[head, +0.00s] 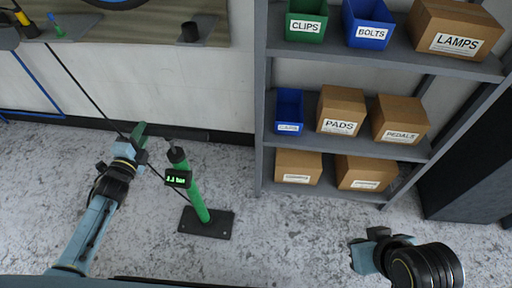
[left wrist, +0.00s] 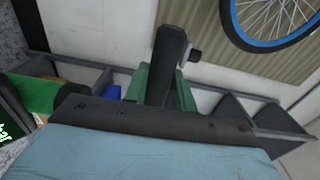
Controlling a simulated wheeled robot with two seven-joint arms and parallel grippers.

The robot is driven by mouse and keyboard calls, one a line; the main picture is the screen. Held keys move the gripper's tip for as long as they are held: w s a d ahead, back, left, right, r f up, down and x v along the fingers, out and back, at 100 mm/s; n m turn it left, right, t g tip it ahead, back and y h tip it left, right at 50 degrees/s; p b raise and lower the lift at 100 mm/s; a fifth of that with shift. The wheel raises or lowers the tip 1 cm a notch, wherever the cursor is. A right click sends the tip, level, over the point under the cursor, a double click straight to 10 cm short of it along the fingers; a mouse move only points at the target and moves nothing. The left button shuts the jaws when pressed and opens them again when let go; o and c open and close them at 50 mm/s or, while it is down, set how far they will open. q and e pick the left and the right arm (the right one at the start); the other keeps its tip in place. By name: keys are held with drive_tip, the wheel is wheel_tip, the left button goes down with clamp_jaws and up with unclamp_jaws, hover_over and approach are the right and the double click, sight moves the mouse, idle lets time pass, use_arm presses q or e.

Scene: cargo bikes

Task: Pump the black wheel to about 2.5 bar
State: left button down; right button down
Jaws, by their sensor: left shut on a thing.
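The green floor pump (head: 197,195) stands on a black base plate (head: 206,223), with a dark handle at its top. Its gauge (head: 178,178) shows green digits that look like 2.1 bar, though they are small. My left gripper (head: 139,142) is left of the pump top, apart from it, and is shut on a dark piece with a pale stub (left wrist: 166,62), likely the hose head. A thin black hose runs near this gripper. My right gripper (head: 370,241) is low at the right, away from the pump; its jaw gap is unclear. I cannot make out a black wheel.
A grey shelf rack (head: 350,147) with labelled bins and cartons stands right of the pump. A wheel with a blue rim (left wrist: 244,38) hangs on the wall board. Small wall shelves (head: 75,27) are at the upper left. The floor between pump and right gripper is clear.

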wheel_tip(320, 180, up, 19)
drive_tip(key=p, duration=1.8)
drive_tip(key=shift+r, duration=0.15)
wheel_tip(320, 180, down, 24)
drive_tip(key=b, duration=2.4)
wheel_tip(320, 180, up, 20)
drive_tip(key=p, duration=2)
drive_tip(key=shift+s, duration=0.1)
